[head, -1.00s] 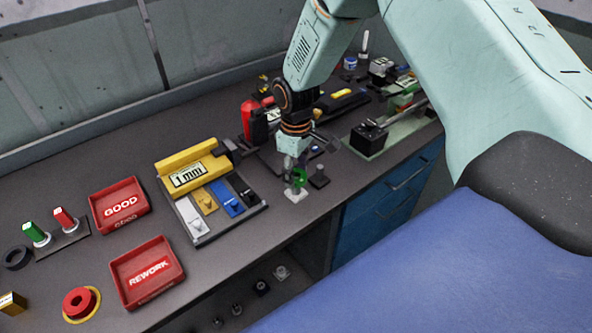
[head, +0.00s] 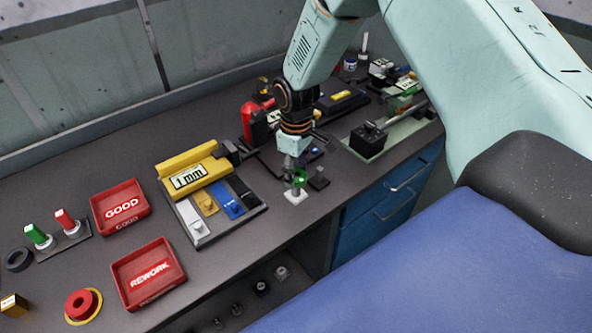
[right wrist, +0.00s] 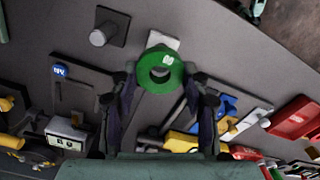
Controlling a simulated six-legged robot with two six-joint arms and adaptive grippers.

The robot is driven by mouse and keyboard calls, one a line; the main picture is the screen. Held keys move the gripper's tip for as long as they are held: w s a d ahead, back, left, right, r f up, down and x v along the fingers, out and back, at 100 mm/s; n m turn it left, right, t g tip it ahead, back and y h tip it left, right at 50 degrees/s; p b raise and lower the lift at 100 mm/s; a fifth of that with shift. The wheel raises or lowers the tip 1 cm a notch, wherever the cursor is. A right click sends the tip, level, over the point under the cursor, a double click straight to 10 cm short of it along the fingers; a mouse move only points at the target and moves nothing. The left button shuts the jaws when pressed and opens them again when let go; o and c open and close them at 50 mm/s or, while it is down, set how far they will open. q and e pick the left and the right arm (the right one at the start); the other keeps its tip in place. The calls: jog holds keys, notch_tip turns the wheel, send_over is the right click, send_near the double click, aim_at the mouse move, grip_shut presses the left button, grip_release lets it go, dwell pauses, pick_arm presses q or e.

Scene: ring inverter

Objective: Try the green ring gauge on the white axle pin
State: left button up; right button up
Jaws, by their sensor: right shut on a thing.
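The green ring gauge (head: 300,178) is held between the fingers of my right gripper (head: 294,174), just above a small white base (head: 295,197) near the bench's front edge. In the right wrist view the ring (right wrist: 144,76) sits between the two dark fingertips (right wrist: 160,84), face to the camera. The white base (right wrist: 164,39) shows partly behind the ring there. The white axle pin itself is hidden by the ring and fingers, so I cannot tell whether the ring is around it. My left gripper is not in view.
A dark pin on a square base (head: 319,180) stands close to the right. A tray with white, yellow, blue and black pieces (head: 202,240) lies to the left. Red GOOD (head: 131,220) and REWORK (head: 152,289) bins stand further left. The bench between tray and bins is clear.

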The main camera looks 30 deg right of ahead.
jog(key=shift+r+p, duration=1.9)
jog(key=shift+r, duration=0.4)
